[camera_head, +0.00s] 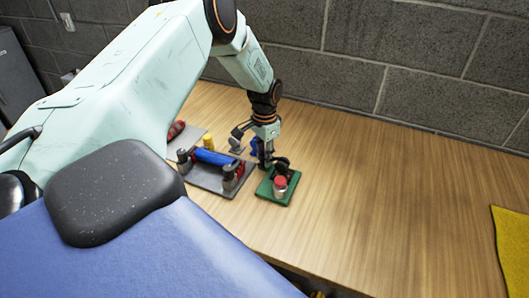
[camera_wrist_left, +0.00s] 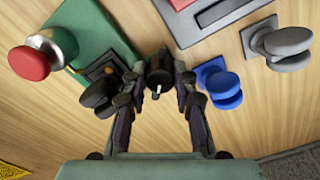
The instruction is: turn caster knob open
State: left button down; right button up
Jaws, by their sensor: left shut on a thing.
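My left gripper (camera_head: 266,160) comes down at the left edge of a green plate (camera_head: 268,195) on the bench. In the left wrist view its dark fingers (camera_wrist_left: 160,88) are shut on a small dark round knob (camera_wrist_left: 159,70) with a white mark. The fingers hide part of the knob and its mount. The green plate (camera_wrist_left: 100,28) also carries a red-capped metal button (camera_wrist_left: 31,62). A black double-disc knob (camera_wrist_left: 97,95) is beside the left finger. A blue double-disc knob (camera_wrist_left: 222,82) and a grey one (camera_wrist_left: 288,45) are to the right. My right gripper is not seen.
A grey plate with a blue cylinder (camera_head: 213,157) between dark posts lies left of the green plate. A yellow piece (camera_head: 209,145) stands behind it. The wooden bench (camera_head: 390,190) is clear to the right, up to a yellow mat (camera_head: 512,235). A block wall is behind.

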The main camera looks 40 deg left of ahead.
pick_arm(q)
jog(key=n+p, duration=0.2)
jog(key=n, duration=0.1)
jog(key=shift+r+n, duration=0.15)
jog(key=shift+n, duration=0.15)
jog(key=shift+w+n+p, duration=0.1)
jog(key=shift+n+p, duration=1.05)
jog(key=shift+n, duration=1.05)
jog(key=c, duration=1)
grip_release()
jog(key=shift+c, duration=0.2)
notch_tip(320, 180, up, 12)
jog(key=shift+f, duration=0.2)
